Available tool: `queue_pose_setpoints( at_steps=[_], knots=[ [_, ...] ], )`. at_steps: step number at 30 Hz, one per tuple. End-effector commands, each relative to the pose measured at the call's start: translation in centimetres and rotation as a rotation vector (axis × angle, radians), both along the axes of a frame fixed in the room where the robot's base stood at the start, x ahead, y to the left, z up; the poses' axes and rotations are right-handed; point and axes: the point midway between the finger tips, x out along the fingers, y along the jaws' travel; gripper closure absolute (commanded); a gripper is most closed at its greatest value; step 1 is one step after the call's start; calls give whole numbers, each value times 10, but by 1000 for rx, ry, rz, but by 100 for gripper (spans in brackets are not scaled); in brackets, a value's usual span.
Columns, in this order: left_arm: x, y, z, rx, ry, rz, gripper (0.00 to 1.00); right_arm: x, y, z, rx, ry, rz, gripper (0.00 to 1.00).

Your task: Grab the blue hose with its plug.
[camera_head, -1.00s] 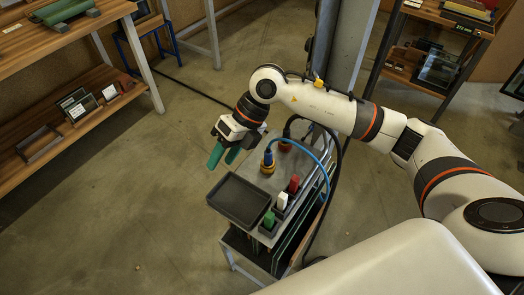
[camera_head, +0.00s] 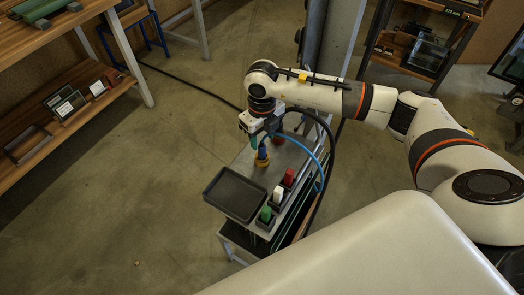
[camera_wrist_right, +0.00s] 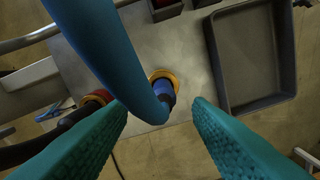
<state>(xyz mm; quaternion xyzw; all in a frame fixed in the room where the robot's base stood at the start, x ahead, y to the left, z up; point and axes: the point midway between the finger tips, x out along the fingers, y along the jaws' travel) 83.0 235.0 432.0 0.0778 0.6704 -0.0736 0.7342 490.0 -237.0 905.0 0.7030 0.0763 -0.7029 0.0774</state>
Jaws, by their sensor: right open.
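The blue hose (camera_head: 306,147) arcs from its blue plug to the right side of the small grey cart. In the head view the plug (camera_head: 262,152) stands upright in a yellow-ringed socket on the cart top. In the right wrist view the hose (camera_wrist_right: 105,45) crosses close to the camera and bends to the plug (camera_wrist_right: 165,91). My right gripper (camera_head: 256,138) is just above and beside the plug. Its green fingers (camera_wrist_right: 160,125) are open and empty, with the plug showing between them, beyond the tips. My left gripper is not in view.
A dark empty tray (camera_head: 235,194) sits on the cart's front left. Red, white and green switches (camera_head: 277,194) line its front right. A grey post (camera_head: 330,50) rises behind the cart.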

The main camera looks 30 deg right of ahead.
Motion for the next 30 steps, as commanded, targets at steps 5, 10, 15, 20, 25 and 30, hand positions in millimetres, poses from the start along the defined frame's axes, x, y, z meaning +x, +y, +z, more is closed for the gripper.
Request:
queue_pose_setpoints(
  at_steps=[5, 10, 15, 20, 25, 30],
  knots=[
    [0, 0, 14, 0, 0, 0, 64, -6, 2, -26, 1, 5, -1, 54],
    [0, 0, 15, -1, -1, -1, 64, -5, 2, -41, 2, 1, 1, 54],
    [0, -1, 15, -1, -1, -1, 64, -5, 2, -42, 2, 0, 1, 54],
    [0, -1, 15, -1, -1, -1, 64, -5, 2, -42, 2, 0, 1, 72],
    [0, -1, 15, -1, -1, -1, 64, -4, 2, -42, 2, 0, 1, 100],
    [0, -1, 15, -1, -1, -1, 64, -4, 2, -41, 2, -1, 0, 100]
  ],
)
